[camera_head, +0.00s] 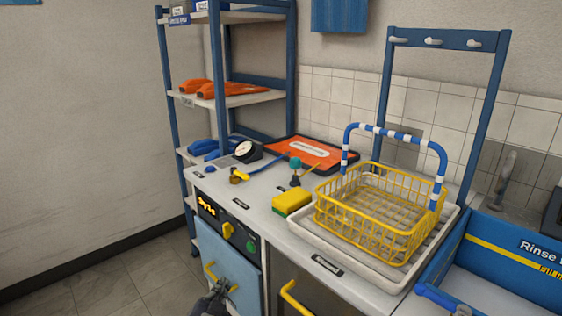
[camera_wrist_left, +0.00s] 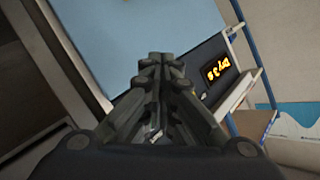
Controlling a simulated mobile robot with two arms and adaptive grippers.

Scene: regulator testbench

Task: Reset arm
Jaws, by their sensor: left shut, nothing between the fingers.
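My left gripper (camera_head: 213,300) shows at the bottom edge of the head view, low in front of the light blue cabinet door (camera_head: 228,268). In the left wrist view my left gripper (camera_wrist_left: 160,60) has its fingers together with nothing between them. The same blue door (camera_wrist_left: 130,30) lies beyond the fingertips there. I cannot tell from these views whether the gripper touches the door or its yellow handle (camera_head: 210,270). My right gripper is not in view.
The counter carries a gauge (camera_head: 247,151), a yellow sponge (camera_head: 292,203), and a yellow wire basket (camera_head: 370,225) on a white tray (camera_head: 300,245). A blue shelf rack (camera_head: 217,75) stands behind left. A blue rinse basin (camera_head: 510,260) is at right. Floor (camera_head: 140,280) at left is clear.

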